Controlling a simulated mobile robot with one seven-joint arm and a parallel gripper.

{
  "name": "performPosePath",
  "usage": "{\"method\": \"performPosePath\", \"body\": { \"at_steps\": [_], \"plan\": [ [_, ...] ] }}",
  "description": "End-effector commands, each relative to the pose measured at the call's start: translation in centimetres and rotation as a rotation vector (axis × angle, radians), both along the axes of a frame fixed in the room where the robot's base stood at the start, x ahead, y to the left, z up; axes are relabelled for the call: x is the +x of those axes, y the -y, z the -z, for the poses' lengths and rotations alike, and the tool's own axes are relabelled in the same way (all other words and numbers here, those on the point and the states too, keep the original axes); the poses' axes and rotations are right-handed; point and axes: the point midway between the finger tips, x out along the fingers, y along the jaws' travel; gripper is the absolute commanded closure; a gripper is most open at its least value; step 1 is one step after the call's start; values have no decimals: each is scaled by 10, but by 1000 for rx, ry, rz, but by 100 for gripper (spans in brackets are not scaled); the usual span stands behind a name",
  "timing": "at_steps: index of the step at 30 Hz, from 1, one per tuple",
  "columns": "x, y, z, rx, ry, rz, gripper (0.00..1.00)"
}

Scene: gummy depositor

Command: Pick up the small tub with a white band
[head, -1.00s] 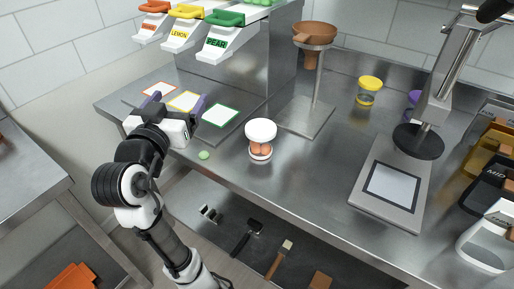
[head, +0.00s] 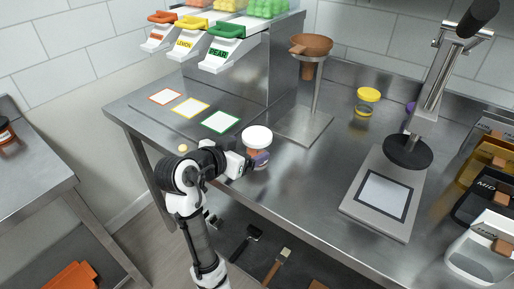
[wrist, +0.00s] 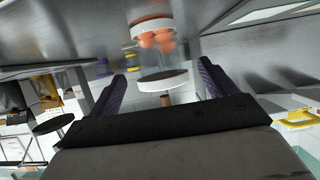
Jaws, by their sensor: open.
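The small tub with a white lid (head: 257,135) stands upright on the steel counter near its front edge. Orange-brown pieces show inside it. In the wrist view the tub (wrist: 158,57) appears upside down, with its white band at the base and its white lid between my fingers. My gripper (wrist: 163,82) is open, with one purple finger on each side of the tub in that view.
A yellow-lidded tub (head: 367,97) stands farther back. A brown funnel on a stand (head: 311,47) is behind the tub, and a scale (head: 383,193) is to the right. Coloured cards (head: 193,107) lie left, below the dispensers (head: 222,52). A small yellow piece (head: 183,148) lies at the counter's edge.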

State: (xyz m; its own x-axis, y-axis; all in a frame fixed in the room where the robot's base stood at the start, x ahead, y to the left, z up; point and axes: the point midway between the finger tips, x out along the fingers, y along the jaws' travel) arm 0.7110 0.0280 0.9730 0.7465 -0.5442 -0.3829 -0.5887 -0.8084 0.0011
Motion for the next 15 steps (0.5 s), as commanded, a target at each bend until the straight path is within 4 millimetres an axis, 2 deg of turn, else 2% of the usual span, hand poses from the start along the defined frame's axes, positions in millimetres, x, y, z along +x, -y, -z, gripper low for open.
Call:
{"method": "performPosePath", "body": {
  "at_steps": [8, 15],
  "plan": [
    [22, 18, 4, 0, -3, 2, 16],
    [42, 32, 16, 1, -1, -1, 16]
  ]
}}
